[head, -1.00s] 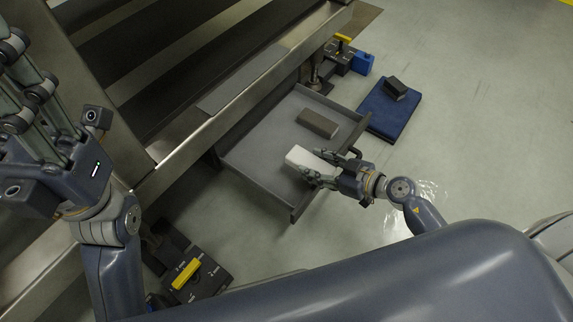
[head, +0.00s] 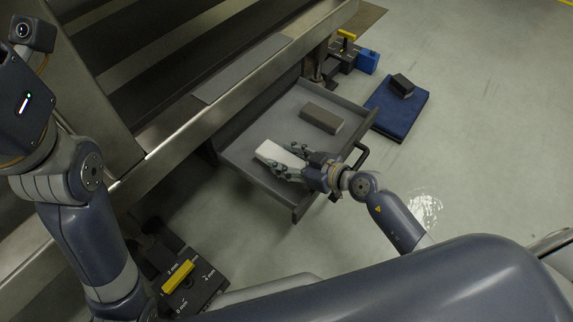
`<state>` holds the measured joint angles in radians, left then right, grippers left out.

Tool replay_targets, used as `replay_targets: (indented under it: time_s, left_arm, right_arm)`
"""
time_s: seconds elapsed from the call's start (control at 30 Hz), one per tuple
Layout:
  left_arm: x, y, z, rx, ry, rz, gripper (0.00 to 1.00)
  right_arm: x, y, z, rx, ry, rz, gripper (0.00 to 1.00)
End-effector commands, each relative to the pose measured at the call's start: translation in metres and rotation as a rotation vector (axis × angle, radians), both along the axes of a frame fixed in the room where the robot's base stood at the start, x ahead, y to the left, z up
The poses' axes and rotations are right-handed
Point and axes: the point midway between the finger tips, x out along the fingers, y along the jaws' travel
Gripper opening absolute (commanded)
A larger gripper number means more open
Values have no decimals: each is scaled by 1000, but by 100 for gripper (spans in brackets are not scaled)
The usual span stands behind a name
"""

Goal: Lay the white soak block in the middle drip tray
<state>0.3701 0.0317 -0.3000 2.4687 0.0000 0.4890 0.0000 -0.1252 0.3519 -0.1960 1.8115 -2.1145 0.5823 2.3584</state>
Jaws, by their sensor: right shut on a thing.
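The white soak block (head: 276,155) is in my right gripper (head: 292,162), which is shut on its right end. The block is over the lower middle part of the grey drip tray (head: 240,160); I cannot tell whether it touches the tray floor. The tray is pulled out from under the metal frame. My right arm reaches in over the tray's front side. My left gripper is out of the picture; only its wrist and arm show at the left.
A brown-grey block (head: 321,118) lies in the same tray, above the white one. A dark block (head: 402,84) sits on a blue pad (head: 398,112) to the right. A yellow-handled unit (head: 180,275) stands at the lower left. Open floor lies right.

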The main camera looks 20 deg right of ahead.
Motion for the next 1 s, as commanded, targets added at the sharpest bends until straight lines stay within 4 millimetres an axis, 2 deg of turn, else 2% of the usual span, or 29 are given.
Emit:
replay_targets:
  time_s: [0.9, 0.93, 1.0]
  left_arm:
    - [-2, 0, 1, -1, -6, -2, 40]
    - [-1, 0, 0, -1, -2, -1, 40]
    - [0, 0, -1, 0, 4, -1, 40]
  right_arm:
    - [0, 0, -15, 0, -1, -1, 22]
    - [0, 0, -16, 0, 0, 0, 53]
    - [0, 0, -16, 0, 0, 0, 66]
